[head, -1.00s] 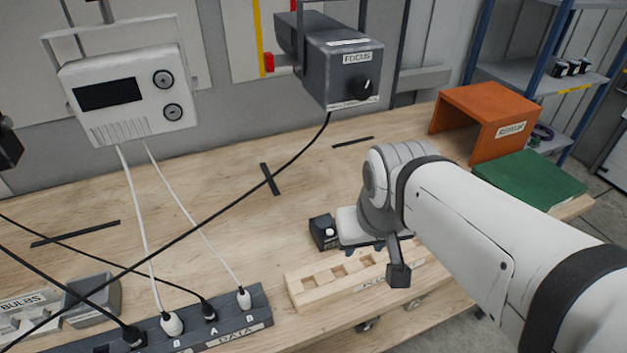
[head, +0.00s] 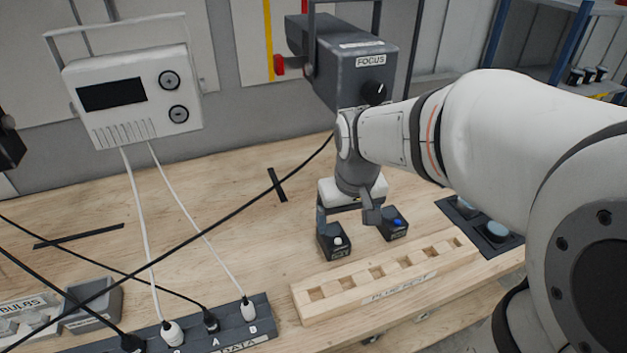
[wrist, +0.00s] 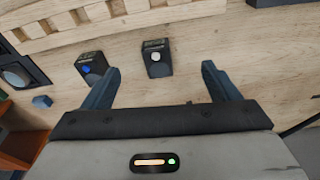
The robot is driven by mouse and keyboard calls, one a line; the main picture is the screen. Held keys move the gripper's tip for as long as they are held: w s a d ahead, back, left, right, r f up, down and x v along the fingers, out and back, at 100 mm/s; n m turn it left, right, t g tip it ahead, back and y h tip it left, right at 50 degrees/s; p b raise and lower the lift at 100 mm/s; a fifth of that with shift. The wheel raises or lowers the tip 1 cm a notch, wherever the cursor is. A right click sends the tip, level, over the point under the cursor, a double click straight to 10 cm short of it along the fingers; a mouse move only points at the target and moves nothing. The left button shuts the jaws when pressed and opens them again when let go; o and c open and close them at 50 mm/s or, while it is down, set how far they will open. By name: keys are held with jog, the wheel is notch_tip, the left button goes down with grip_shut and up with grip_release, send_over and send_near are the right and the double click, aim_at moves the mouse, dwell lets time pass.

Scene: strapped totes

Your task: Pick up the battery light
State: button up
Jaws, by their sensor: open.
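I cannot read the labels to say which box is the battery light. A black box with a white button (head: 332,242) stands on the bench behind the wooden rack. A similar black box with a blue button (head: 393,223) stands to its right. My gripper (head: 347,217) is open and empty, pointing down behind the boxes. In the wrist view the white-button box (wrist: 157,59) is just beyond the gap between my fingertips (wrist: 160,70). There the blue-button box (wrist: 91,66) lies at the left finger's outer side.
The slotted wooden rack (head: 385,280) is in front of the boxes. The FOCUS unit (head: 343,62) hangs behind my wrist. A black cable (head: 220,215) and the DATA strip (head: 215,330) are at left.

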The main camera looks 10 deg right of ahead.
jog(key=n+g+b, duration=0.1)
jog(key=g, duration=0.1)
send_over(334, 234)
jog(key=f, duration=1.1)
jog(key=shift+s+a, duration=0.15)
jog(key=shift+a, duration=0.25)
jog(key=shift+d+f+p, duration=0.2)
jog(key=shift+f+p, duration=0.15)
jog(key=shift+f, duration=1.6)
jog(key=shift+d+f+p, duration=0.15)
jog(key=shift+f+p, duration=0.2)
jog(key=shift+f, duration=1.6)
jog(key=shift+w, duration=0.2)
jog(key=c, duration=1.4)
